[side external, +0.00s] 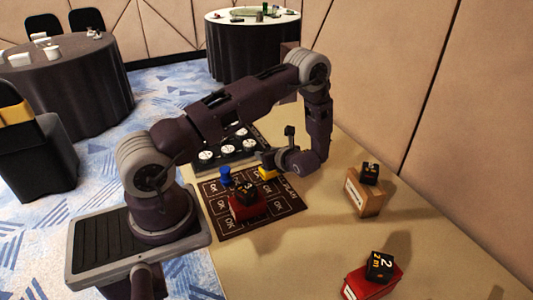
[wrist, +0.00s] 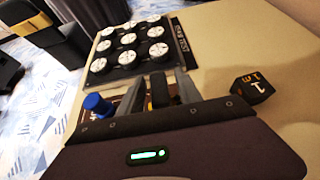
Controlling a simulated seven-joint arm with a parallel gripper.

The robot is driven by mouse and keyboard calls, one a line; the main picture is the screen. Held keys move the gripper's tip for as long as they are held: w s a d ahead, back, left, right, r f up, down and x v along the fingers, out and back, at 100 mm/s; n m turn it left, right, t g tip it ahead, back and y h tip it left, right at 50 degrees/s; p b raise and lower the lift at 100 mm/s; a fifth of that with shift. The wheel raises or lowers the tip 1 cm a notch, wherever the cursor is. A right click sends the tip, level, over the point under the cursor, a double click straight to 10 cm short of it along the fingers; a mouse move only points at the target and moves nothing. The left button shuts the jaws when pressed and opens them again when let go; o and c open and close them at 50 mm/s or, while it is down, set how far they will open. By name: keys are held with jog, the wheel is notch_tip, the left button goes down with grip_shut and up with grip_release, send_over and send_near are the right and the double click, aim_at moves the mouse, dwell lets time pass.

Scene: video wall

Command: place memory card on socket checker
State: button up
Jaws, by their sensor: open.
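My gripper (side external: 267,160) is low over the dark mat with printed "OK" cells (side external: 228,227), at its far right part. In the wrist view my gripper (wrist: 160,90) has its two grey fingers apart, with a small dark block (wrist: 159,92) between them; whether they touch it I cannot tell. A yellow piece (side external: 267,173) shows just under the gripper in the side view. A black board with several round white sockets (side external: 206,155) lies behind the mat, partly hidden by my arm; it also shows in the wrist view (wrist: 128,38). I cannot tell which piece is the memory card.
A blue peg (side external: 225,176) and a red block (side external: 246,207) bearing a black cube (side external: 246,191) stand on the mat. At the right, black numbered cubes sit on a wooden block (side external: 364,196) and a red box (side external: 368,284). The tabletop between is clear.

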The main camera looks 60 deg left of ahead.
jog(key=v, duration=1.1)
jog(key=s+d+r+n+g+h, duration=0.1)
jog(key=s+r+n, duration=0.15)
jog(key=r, duration=0.25)
jog(key=s+d+r+n+h, duration=0.1)
jog(key=s+d+r+n, duration=0.15)
jog(key=r, duration=0.35)
jog(key=s+d+r+n+t+h, duration=0.6)
jog(key=s+d+r+n+h, duration=0.4)
jog(key=s+d+r+n, duration=0.3)
jog(key=s+d+r, duration=0.1)
jog(key=d, duration=0.2)
jog(key=shift+s+r+t, duration=0.2)
jog(key=shift+r+t, duration=0.05)
jog(key=shift+t, duration=0.05)
